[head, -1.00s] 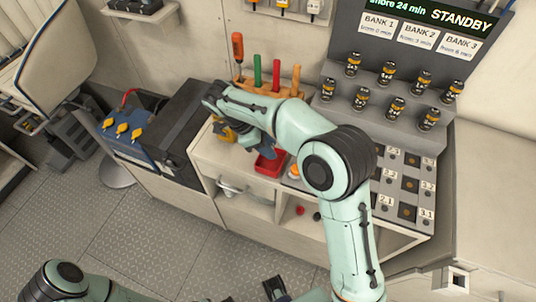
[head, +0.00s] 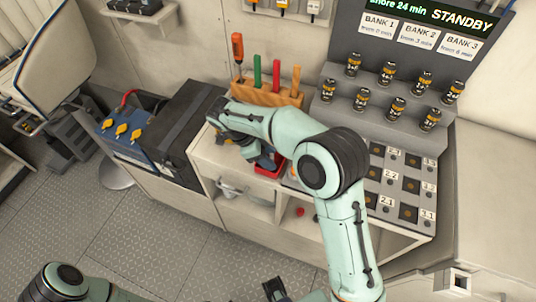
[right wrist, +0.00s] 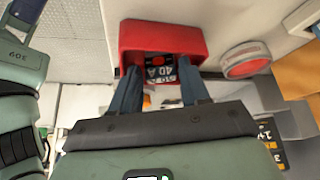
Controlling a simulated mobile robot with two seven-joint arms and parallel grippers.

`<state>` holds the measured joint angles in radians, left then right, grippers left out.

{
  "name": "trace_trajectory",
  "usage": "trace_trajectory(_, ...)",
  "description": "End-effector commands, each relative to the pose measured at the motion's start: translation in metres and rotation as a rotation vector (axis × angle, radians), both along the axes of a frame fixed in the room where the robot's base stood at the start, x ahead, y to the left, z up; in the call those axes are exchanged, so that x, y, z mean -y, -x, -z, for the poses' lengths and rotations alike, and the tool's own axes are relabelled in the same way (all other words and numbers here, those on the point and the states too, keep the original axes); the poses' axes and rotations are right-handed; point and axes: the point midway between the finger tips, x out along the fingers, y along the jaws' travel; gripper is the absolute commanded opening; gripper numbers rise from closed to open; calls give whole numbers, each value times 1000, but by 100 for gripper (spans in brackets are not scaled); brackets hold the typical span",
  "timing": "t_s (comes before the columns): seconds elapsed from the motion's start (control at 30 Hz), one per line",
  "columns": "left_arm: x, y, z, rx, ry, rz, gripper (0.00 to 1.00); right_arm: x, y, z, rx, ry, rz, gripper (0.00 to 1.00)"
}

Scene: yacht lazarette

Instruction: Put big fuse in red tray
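The red tray (right wrist: 185,36) is at the top of the right wrist view, and part of it shows in the head view (head: 264,171). A dark fuse marked 40 A (right wrist: 160,72) is inside the tray's outline, between the fingertips of my right gripper (right wrist: 160,68). The fingers are apart, one on each side of the fuse. I cannot tell whether they touch it. In the head view my right gripper (head: 262,160) is low over the tray and partly hides it. My left gripper (head: 275,290) is at the bottom edge, mostly cut off.
A wooden rack (head: 268,94) with several coloured handles stands behind the tray. A stepped grey stand (head: 385,85) holds several black cylinders, with a labelled slot panel (head: 405,190) in front. A blue battery (head: 130,135) is at left.

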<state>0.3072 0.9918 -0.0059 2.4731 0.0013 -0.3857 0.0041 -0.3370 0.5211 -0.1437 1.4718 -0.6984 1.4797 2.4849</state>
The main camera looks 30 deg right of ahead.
Motion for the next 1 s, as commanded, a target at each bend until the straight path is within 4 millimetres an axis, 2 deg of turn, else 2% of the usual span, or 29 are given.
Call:
trace_trajectory(0.13,0,-1,-2,1,0,0,0,0,0,-2,0,0,0,45)
trace_trajectory(0.27,0,-2,-5,2,0,0,0,-5,-4,-13,4,0,-2,45)
trace_trajectory(0.6,0,-7,-17,8,0,0,0,-37,-20,-76,4,0,-2,45)
trace_trajectory(0.73,0,-9,-22,10,0,0,0,-46,-25,-95,4,0,-1,45)
trace_trajectory(1.0,0,-11,-25,12,0,0,0,-54,-27,-108,0,0,0,45)
